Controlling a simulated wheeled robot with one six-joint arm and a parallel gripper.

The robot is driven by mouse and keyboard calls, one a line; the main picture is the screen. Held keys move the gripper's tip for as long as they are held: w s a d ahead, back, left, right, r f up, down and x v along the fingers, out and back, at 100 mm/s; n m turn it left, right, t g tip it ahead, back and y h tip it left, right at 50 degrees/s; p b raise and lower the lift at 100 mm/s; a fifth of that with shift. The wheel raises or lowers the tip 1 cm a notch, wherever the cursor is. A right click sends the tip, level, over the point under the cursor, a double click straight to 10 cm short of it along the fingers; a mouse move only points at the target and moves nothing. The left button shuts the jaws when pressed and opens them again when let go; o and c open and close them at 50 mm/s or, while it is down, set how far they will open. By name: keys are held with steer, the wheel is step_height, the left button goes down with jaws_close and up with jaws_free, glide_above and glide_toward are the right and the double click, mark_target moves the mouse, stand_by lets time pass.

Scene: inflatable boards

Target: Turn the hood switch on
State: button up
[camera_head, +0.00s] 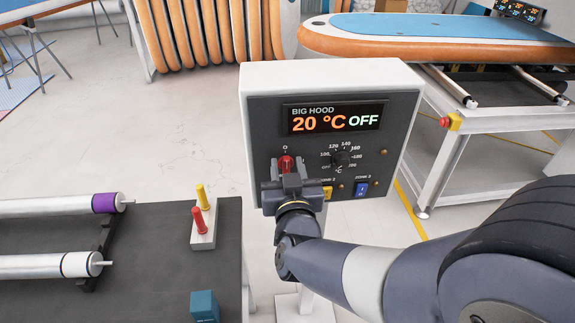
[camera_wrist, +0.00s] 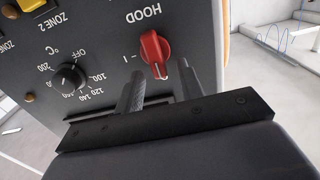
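The hood switch is a red rotary knob (camera_head: 286,163) on the dark front of a white control box (camera_head: 325,73). The panel's display (camera_head: 333,119) reads BIG HOOD, 20 °C and OFF. In the wrist view, which is upside down, the red knob (camera_wrist: 155,50) has its white pointer mark at the lower end, away from the HOOD label, with an "I" mark beside it. My gripper (camera_head: 289,180) is in front of the knob and hides its lower part. In the wrist view my gripper (camera_wrist: 159,72) is open, its two fingers either side of the knob's pointer end; contact cannot be told.
A black temperature dial (camera_head: 340,159) sits right of the knob, with yellow and blue (camera_head: 361,190) zone switches below. A dark bench (camera_head: 165,240) with rollers is at left. A board table (camera_head: 440,40) stands behind right. Open floor lies between.

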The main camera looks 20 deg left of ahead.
steer(key=shift+w, duration=0.1)
steer(key=shift+c, duration=0.3)
jaws_close()
steer(key=shift+m+b, duration=0.3)
steer(key=shift+b, duration=0.2)
steer(key=m+b, duration=0.1)
steer(key=b, duration=0.1)
steer(key=m+b, duration=0.1)
steer(key=b, duration=0.1)
steer(key=shift+w+d+f+m, duration=0.15)
steer(key=shift+d+f+m, duration=0.05)
steer(key=shift+f+m, duration=0.1)
steer(key=m+b, duration=0.6)
steer(key=b, duration=0.1)
steer(key=shift+w+d+f, duration=0.2)
steer(key=shift+d+f, duration=0.05)
steer(key=shift+d, duration=0.15)
steer(key=m+b, duration=0.2)
steer(key=m, duration=0.1)
steer(key=m+b, duration=0.1)
steer(key=b, duration=0.1)
steer(key=shift+w+d+f+m, duration=0.1)
steer(key=shift+d+f+m, duration=0.1)
steer(key=shift+f+m, duration=0.15)
steer(key=shift+f+m+b, duration=0.1)
steer(key=shift+m+b, duration=1.25)
steer(key=shift+m, duration=0.6)
